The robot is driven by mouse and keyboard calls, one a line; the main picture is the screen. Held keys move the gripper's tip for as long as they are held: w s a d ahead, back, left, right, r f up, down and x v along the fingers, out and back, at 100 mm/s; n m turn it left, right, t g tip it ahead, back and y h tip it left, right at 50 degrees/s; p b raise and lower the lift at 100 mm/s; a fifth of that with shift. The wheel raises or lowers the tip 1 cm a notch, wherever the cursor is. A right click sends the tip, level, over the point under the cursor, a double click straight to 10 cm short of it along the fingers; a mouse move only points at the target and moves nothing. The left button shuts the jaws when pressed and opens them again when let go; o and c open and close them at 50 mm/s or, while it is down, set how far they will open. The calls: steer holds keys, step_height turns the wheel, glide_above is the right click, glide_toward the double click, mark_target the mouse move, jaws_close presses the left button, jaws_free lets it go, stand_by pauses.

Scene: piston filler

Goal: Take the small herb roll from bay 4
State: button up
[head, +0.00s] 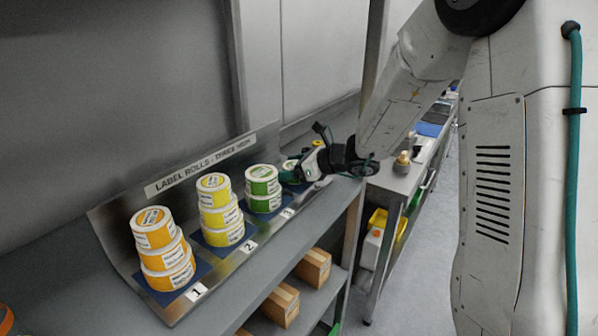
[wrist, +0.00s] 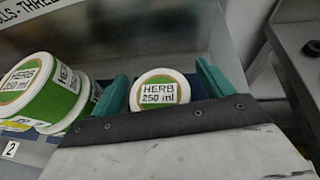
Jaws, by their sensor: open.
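A small green-and-white herb roll (wrist: 158,92), its round label reading "HERB 250 ml", stands on a dark blue pad between my two teal fingers in the wrist view. In the head view only a sliver of the small herb roll (head: 289,164) shows beside my gripper (head: 293,172), at the right end of the row. My gripper is open, with one finger on each side of the roll; I cannot tell whether either finger touches it. The bay 4 number is hidden behind my gripper.
Larger green herb rolls (head: 263,188) stand stacked just left of my gripper. Yellow rolls (head: 219,208) and orange rolls (head: 161,248) stand further left on the metal tray (head: 245,254). Its sloped back plate rises behind. Cardboard boxes (head: 281,304) sit on the lower shelf.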

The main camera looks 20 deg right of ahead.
steer(key=c, duration=1.1)
steer(key=shift+r, duration=0.15)
